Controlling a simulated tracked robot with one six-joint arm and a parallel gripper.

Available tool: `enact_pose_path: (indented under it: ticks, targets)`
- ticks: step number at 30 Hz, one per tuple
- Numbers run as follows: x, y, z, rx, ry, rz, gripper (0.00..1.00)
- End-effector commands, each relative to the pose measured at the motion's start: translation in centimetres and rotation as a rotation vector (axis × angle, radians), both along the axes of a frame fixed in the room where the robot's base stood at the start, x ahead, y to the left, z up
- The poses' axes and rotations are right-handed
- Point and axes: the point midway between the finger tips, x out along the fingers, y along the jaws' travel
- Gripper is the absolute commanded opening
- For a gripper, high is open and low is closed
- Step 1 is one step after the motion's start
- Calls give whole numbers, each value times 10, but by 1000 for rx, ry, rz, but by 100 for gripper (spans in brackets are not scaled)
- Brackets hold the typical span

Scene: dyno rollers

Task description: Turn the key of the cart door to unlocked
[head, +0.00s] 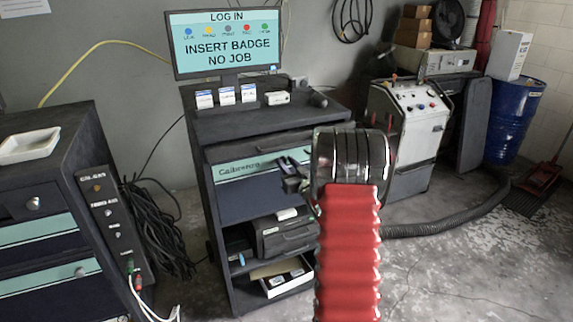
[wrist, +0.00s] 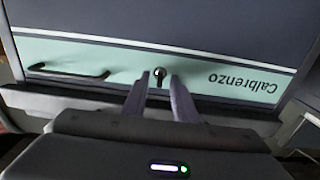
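The cart door (head: 245,190) is dark blue with a pale green band reading "Calbrenzo". In the wrist view the door (wrist: 150,22) appears upside down. The key (wrist: 159,74) is small and dark with a bright spot, set in the green band. My gripper (wrist: 159,77) is open, with one fingertip on each side of the key and gaps showing between; I cannot tell whether either finger touches it. In the head view my gripper (head: 288,165) is at the door's upper right, and the key cannot be made out there.
A black bar handle (wrist: 68,72) is on the same green band. A monitor (head: 225,42) reading "INSERT BADGE NO JOB" and small boxes stand on the cart top. Below the door are shelves with a dark case (head: 285,235). A grey machine (head: 410,120) stands to the right.

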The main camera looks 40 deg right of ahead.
Motion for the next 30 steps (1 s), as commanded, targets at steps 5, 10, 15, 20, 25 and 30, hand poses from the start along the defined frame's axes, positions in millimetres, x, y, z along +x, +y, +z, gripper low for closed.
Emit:
enact_pose_path:
  ticks: [5,10,15,20,25,30]
  targets:
    - [1,-1,0,0,0,0,26]
    - [0,-1,0,0,-1,-1,20]
    - [0,-1,0,0,-1,-1,8]
    - [0,-1,0,-1,-1,-1,0]
    - [0,-1,0,-1,-1,-1,0]
    - [1,1,0,3,-2,2,0]
